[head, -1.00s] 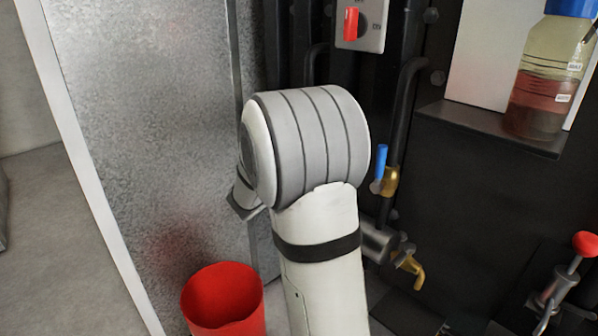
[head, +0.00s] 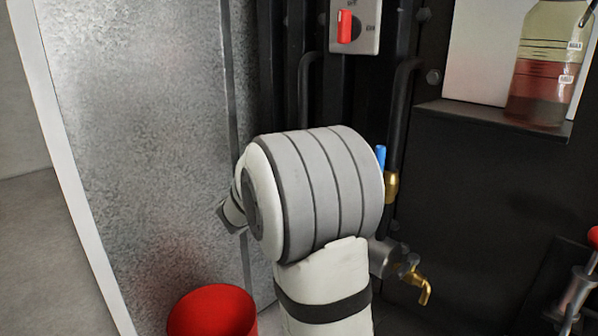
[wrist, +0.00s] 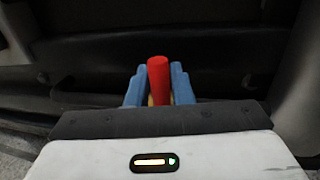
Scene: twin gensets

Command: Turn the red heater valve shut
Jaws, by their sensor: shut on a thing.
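In the wrist view the red valve handle (wrist: 158,72) stands between the blue fingers of my gripper (wrist: 159,84). My gripper is shut on it, one finger at each side. A little yellow shows below the handle, between the fingers. The handle points away from the gripper body; the valve body and pipe are hidden. In the head view my arm covers the gripper and the red valve, so I cannot tell there how far the handle is turned.
A blue-handled brass valve (head: 391,186) and a brass tap (head: 424,290) are right of my arm. Above is a red rotary switch (head: 345,26). A bottle (head: 546,70) stands on a shelf (head: 480,117). A red bucket (head: 213,312) is lower left, beside a metal panel (head: 140,130).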

